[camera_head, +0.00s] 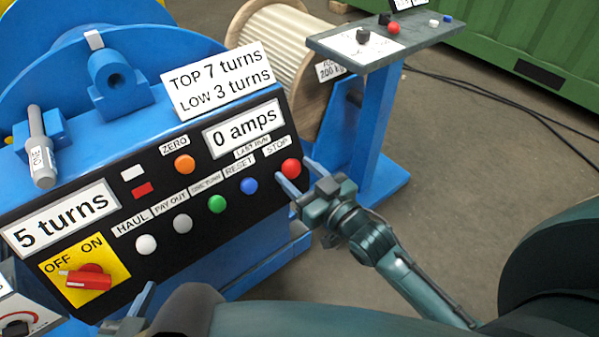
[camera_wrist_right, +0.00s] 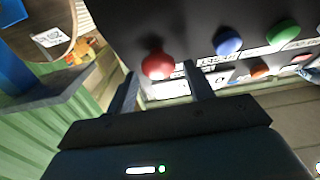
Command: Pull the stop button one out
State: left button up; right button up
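The red STOP button (camera_head: 291,168) is at the right end of the row on the black control panel (camera_head: 215,255). It also shows in the right wrist view (camera_wrist_right: 158,65). My right gripper (camera_head: 295,172) is open, with one finger to each side of the red button. In the wrist view the button appears between and just past the fingertips; I cannot tell if they touch it. My left gripper (camera_head: 140,305) is only partly in view at the bottom edge, largely hidden by my arm.
Blue RESET (camera_head: 249,185), green (camera_head: 217,204) and white buttons sit left of STOP. A red OFF/ON switch (camera_head: 88,279) is at the panel's lower left. A grey stand (camera_head: 385,40) with small knobs is at the back right. Open floor (camera_head: 480,150) lies to the right.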

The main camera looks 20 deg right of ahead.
jog(key=shift+o, duration=0.4)
jog(key=shift+s+d+f, duration=0.1)
jog(key=shift+s+d, duration=0.1)
jog(key=shift+s, duration=0.25)
jog(key=p+v, duration=0.1)
jog(key=v, duration=1.1)
jog(key=shift+p, duration=0.35)
